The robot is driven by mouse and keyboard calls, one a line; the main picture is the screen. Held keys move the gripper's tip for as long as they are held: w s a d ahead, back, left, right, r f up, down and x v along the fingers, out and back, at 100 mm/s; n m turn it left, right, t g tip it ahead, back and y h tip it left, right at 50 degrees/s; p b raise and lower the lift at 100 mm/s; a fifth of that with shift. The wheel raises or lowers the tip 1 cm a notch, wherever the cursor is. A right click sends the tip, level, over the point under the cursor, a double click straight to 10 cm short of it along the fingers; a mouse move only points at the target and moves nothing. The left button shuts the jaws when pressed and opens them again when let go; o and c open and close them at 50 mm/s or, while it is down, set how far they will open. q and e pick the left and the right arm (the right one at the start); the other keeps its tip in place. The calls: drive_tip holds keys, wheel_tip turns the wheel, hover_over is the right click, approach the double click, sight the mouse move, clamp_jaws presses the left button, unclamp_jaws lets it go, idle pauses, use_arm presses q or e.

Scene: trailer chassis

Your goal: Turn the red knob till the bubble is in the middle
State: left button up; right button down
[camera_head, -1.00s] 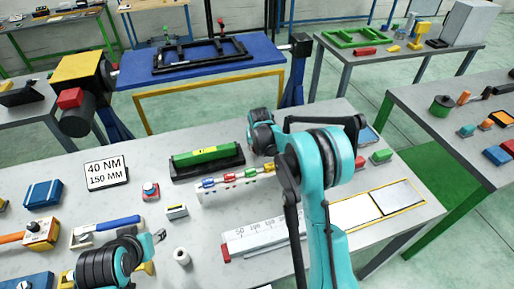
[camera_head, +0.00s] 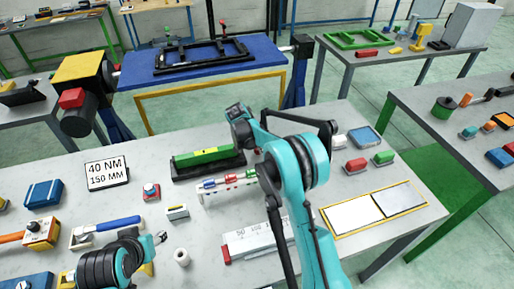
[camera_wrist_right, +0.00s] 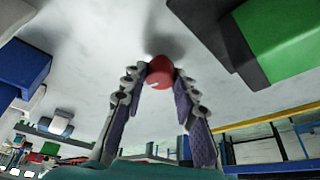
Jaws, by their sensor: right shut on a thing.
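The level, a green bar (camera_head: 204,155) on a black base, lies on the middle of the bench. A yellow mark shows on its top; the bubble's position is too small to read. The red knob (camera_wrist_right: 160,72) is round and sits between the fingertips of my right gripper (camera_wrist_right: 161,80), which is shut on it. In the head view my right wrist (camera_head: 241,122) is at the right end of the level and hides the knob and fingertips. My left gripper (camera_head: 150,247) hangs over the bench's front left; its jaw opening is unclear.
A white block with coloured pegs (camera_head: 228,186) and a white ruler block (camera_head: 257,240) lie close below the right wrist. Red (camera_head: 355,166) and green (camera_head: 383,158) blocks lie to the right. A sign (camera_head: 106,173) stands at left. The green and black body (camera_wrist_right: 290,45) is close beside the right fingers.

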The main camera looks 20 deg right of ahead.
drive_tip(key=shift+m, duration=0.6)
drive_tip(key=c, duration=1.2)
unclamp_jaws()
drive_tip(key=v, duration=1.2)
drive_tip(key=shift+w, duration=0.2)
